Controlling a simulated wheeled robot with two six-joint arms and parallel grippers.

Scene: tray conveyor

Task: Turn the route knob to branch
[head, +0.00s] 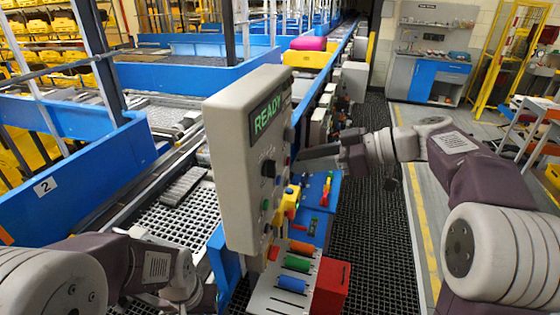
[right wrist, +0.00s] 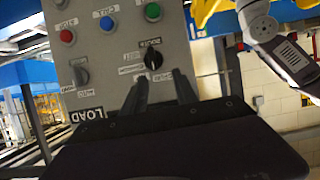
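The grey control box (head: 232,160) stands in the middle of the head view, with a green READY display. In the right wrist view its panel (right wrist: 115,50) appears upside down. It carries a black knob (right wrist: 153,59) with small labels around it that I cannot read surely. My right gripper (head: 300,156) reaches toward the panel from the right. In the right wrist view my right gripper (right wrist: 160,78) has its two fingers apart, tips just short of the black knob; contact does not show. My left gripper (head: 198,297) is low at the left, its fingers unclear.
The panel also has a grey knob (right wrist: 79,75), a red button (right wrist: 67,36), a blue button (right wrist: 107,23) and a green button (right wrist: 152,12). Colored cylinders (head: 297,264) and a red bin (head: 331,286) lie below the box. A conveyor (head: 180,222) runs behind it.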

